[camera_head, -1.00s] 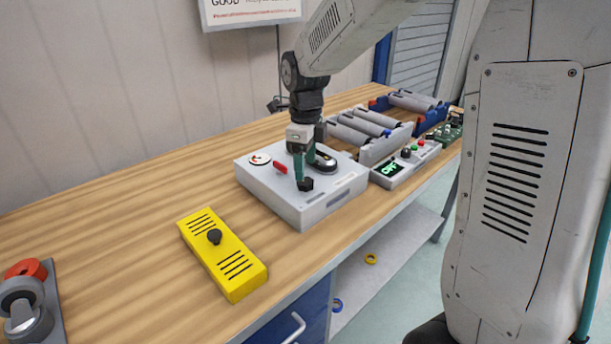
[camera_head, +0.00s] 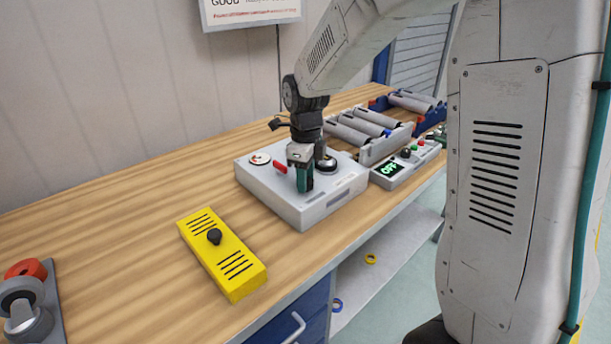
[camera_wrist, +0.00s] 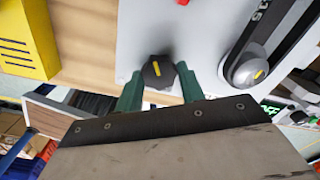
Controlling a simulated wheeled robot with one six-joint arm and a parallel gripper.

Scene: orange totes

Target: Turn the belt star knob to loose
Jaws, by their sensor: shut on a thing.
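The star knob (camera_wrist: 157,72) is black with a yellow mark, on top of the light grey belt unit (camera_head: 330,203). In the wrist view it sits between the two teal fingers of my gripper (camera_head: 304,185), which is shut on it from above. In the head view the fingers hide the knob. A black belt (camera_wrist: 278,32) runs around a silver pulley (camera_wrist: 245,68) with a yellow mark, right of the knob in the wrist view. I cannot make out any loose or tight marking.
The unit also carries a round dial (camera_head: 259,159) and a red lever (camera_head: 280,167). A yellow box (camera_head: 232,268) with a black knob stands left of it. A panel (camera_head: 392,172) reading OFF and a roller conveyor (camera_head: 375,148) stand to the right.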

